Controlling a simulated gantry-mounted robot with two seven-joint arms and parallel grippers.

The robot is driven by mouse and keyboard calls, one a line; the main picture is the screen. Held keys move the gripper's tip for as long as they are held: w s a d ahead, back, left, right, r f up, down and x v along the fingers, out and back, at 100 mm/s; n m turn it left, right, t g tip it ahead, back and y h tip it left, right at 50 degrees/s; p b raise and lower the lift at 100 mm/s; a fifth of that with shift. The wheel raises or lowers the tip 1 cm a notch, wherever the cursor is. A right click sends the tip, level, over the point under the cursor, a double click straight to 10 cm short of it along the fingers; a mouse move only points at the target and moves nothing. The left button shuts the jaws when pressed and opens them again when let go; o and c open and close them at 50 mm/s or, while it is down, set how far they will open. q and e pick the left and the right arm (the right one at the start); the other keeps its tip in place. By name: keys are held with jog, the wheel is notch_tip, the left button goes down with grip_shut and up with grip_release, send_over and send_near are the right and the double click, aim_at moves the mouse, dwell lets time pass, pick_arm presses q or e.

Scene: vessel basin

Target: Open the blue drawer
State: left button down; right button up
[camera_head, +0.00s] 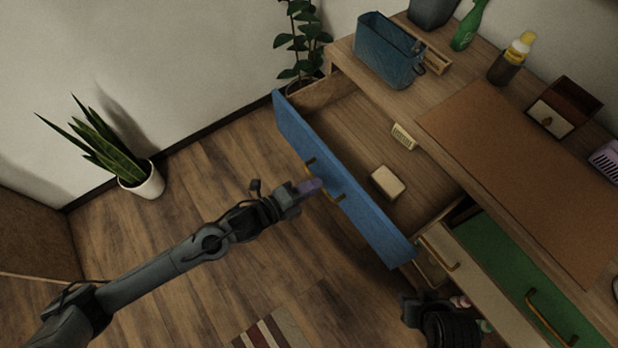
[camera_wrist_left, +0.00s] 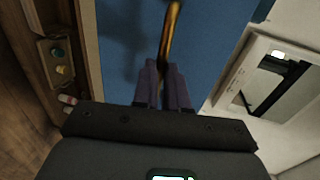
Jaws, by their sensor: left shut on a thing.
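The blue drawer (camera_head: 375,224) is pulled well out of the wooden desk, its inside showing from above. Its brass handle (camera_head: 336,197) is on the blue front, partly hidden by my fingers. My left gripper (camera_head: 316,184) is at the handle, with its purple fingers shut on it. In the left wrist view the brass bar (camera_wrist_left: 172,35) runs down between the fingertips (camera_wrist_left: 164,72), against the blue front (camera_wrist_left: 215,50). My right gripper (camera_head: 437,318) is a dark shape at the bottom, below the desk; its jaw state is unclear.
A cream block (camera_head: 387,182) and a small pale ribbed item (camera_head: 404,136) lie in the drawer. A green drawer (camera_head: 520,270) is to the right. A blue bin (camera_head: 389,52) and bottles stand on the desk. A potted plant (camera_head: 143,181) stands left; floor between is clear.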

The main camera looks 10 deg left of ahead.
dwell(0.3)
pick_arm(q)
jog(key=c, duration=1.2)
grip_release()
jog(key=shift+o, duration=0.2)
jog(key=p+v, duration=0.2)
jog(key=v, duration=0.8)
jog(key=shift+s+a, duration=0.3)
